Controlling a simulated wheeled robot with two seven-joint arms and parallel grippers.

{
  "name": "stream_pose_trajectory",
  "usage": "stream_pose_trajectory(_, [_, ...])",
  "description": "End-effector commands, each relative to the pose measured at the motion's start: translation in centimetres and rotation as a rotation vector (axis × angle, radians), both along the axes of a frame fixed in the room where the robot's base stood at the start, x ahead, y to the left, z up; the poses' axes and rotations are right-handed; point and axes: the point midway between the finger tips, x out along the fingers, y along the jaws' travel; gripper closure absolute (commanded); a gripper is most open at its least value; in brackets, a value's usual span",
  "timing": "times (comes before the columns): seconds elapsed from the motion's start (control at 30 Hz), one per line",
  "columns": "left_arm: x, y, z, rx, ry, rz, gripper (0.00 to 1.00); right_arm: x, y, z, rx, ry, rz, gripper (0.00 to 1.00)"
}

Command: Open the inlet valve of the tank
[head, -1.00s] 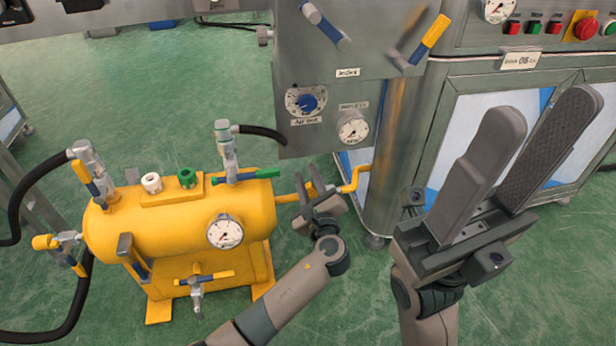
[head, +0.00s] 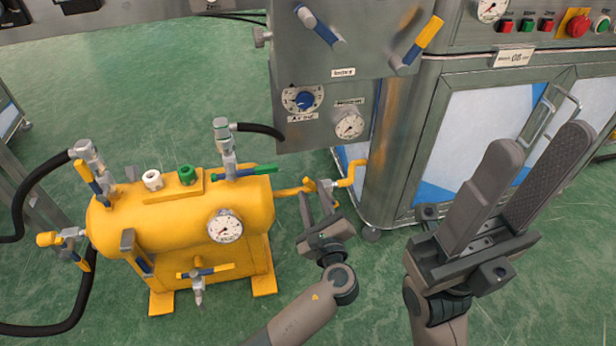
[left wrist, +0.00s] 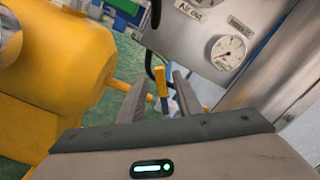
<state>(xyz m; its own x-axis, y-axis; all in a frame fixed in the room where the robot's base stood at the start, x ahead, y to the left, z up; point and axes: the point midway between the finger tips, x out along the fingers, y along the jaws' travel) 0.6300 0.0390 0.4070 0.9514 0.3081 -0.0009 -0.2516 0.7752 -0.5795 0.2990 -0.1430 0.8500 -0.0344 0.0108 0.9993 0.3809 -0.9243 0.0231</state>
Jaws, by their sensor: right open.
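The yellow tank (head: 180,215) stands at the left in the head view, with several lever valves on it. A pipe leaves its right side and carries a small valve with a yellow handle (head: 308,184). My left gripper (head: 317,192) is at this pipe valve, its fingers pointing toward it. In the left wrist view the yellow handle (left wrist: 163,84) stands upright between the two open fingers (left wrist: 158,95), with gaps showing on both sides. The fingers partly hide the valve body. My right gripper (head: 530,145) is open and empty, away from the tank at the right.
A steel panel with a blue knob (head: 304,100) and a gauge (head: 349,124) hangs just behind the left gripper. A steel post and cabinet (head: 480,130) stand at the right. Black hoses (head: 30,190) run to the tank. Green floor is free in front.

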Motion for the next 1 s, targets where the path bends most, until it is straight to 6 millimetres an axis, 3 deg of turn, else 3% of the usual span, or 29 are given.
stream_pose_trajectory(0.2, [-4.3, -1.4, 0.2, -0.001, 0.003, 0.000, 0.68, 0.2, -0.3, -0.1, -0.008, 0.030, -0.018, 0.53])
stream_pose_trajectory(0.43, [-7.5, -2.4, 0.1, -0.001, 0.001, 0.002, 0.68, 0.3, -0.5, -0.4, -0.013, 0.048, -0.029, 0.53])
stream_pose_trajectory(0.9, [-8.7, -2.8, 0.0, 0.000, 0.000, 0.001, 0.68, 0.3, -0.5, -0.7, -0.014, 0.058, -0.032, 0.53])
stream_pose_trajectory(0.93, [-8.7, -2.8, 0.0, -0.001, -0.001, 0.001, 0.70, 0.3, -0.5, -0.7, -0.015, 0.058, -0.032, 0.53])
stream_pose_trajectory(1.0, [-8.6, -2.8, 0.0, -0.002, 0.000, 0.001, 0.87, 0.3, -0.5, -0.7, -0.015, 0.058, -0.032, 0.53])
